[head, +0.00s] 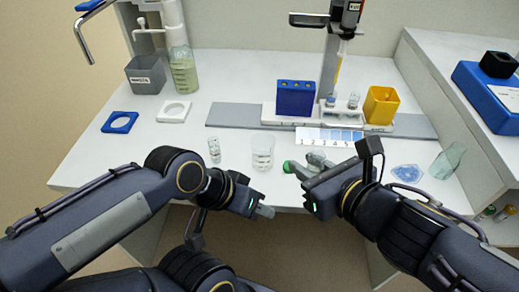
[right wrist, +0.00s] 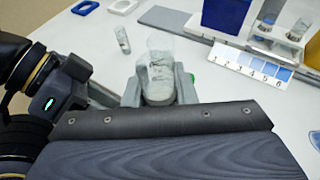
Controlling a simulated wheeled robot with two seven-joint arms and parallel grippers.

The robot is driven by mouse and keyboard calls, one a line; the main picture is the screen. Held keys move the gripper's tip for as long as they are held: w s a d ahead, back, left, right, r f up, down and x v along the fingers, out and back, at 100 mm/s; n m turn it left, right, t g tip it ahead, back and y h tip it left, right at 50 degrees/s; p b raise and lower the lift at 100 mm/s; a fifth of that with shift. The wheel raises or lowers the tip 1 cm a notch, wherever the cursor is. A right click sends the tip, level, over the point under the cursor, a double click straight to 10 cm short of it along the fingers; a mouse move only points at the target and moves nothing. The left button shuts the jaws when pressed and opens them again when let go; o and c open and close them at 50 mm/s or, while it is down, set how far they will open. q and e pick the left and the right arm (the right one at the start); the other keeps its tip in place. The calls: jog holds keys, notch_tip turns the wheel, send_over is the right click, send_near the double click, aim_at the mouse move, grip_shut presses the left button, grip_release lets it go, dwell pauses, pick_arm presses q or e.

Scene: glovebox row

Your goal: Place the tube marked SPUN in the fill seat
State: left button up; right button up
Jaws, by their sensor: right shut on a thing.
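A small clear tube (head: 214,150) with a dark-marked label stands on the bench at left of centre; it also shows in the right wrist view (right wrist: 122,39). Its lettering is too small to read. My right gripper (head: 294,168) is low over the bench front, right of the clear beaker (head: 262,152). In the right wrist view, my right gripper (right wrist: 158,88) is shut on a greyish clear thing (right wrist: 158,82), with no readable mark. Two small vials (head: 353,101) stand in the white base under the dispenser (head: 340,60). My left gripper (head: 264,211) is in front of the bench edge, apart from everything.
A blue box (head: 295,98) and a yellow bin (head: 382,105) flank the vials. A numbered strip (head: 328,137) lies in front. Blue (head: 119,122) and white (head: 173,111) ring holders lie at left. Blue crumpled film (head: 407,173) and a clear flask (head: 447,161) lie right.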

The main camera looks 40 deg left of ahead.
jog(key=w+a+f, duration=0.1)
jog(key=w+f, duration=0.2)
jog(key=w, duration=0.1)
jog(key=w+a+f, duration=0.2)
jog(key=w+f, duration=0.1)
jog(key=w, duration=0.1)
jog(key=w+a+f, duration=0.1)
jog(key=w+f, duration=0.2)
jog(key=w, duration=0.2)
jog(key=shift+a+f+b, duration=0.15)
jog(key=shift+f+b, duration=0.1)
jog(key=shift+b, duration=0.1)
jog(key=shift+w+f, duration=0.1)
jog(key=shift+f, duration=0.2)
notch_tip(320, 180, down, 3)
jog(key=shift+b, duration=0.55)
jog(key=shift+r, duration=0.1)
jog(key=o, duration=1)
jog(key=shift+c, duration=0.2)
